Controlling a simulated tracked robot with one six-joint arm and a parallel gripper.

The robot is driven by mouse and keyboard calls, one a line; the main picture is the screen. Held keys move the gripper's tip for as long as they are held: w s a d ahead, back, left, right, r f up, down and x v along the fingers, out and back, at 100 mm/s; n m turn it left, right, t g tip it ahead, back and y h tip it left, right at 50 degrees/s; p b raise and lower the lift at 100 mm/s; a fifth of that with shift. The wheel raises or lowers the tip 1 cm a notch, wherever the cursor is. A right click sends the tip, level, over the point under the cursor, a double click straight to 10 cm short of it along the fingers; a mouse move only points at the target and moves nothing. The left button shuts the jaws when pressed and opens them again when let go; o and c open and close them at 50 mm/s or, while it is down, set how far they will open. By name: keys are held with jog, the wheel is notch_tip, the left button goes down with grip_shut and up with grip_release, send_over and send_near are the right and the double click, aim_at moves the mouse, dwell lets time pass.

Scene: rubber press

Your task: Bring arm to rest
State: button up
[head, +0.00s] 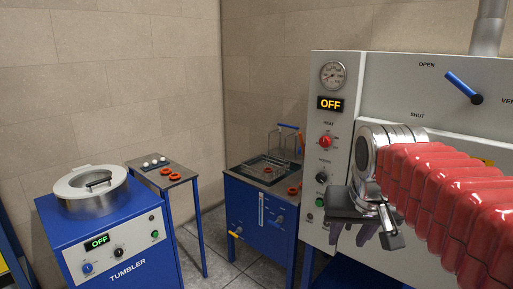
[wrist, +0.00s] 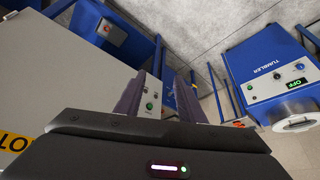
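My gripper (head: 350,232) hangs at the end of my red-sleeved arm at the right of the head view, in front of the press (head: 440,90). Its fingers point down. In the wrist view my gripper (wrist: 160,92) shows two dark purple fingers standing apart with nothing between them. It is open and empty. The arm hides part of the press's lower front.
The blue tumbler (head: 110,240), its display reading OFF, stands at left. A small table (head: 185,174) with white balls and orange-red rings stands beside it. A blue bath unit (head: 240,205) stands in the middle. The press has a blue lever (head: 464,87). Grey floor (head: 213,262) shows between.

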jog(key=s+a+f+n, duration=0.1)
jog(key=s+a+f, duration=0.2)
jog(key=s+f, duration=0.8)
jog(key=s, duration=0.3)
jog(key=shift+f+n+y, duration=0.3)
jog(key=shift+f, duration=0.1)
jog(key=shift+w, duration=0.1)
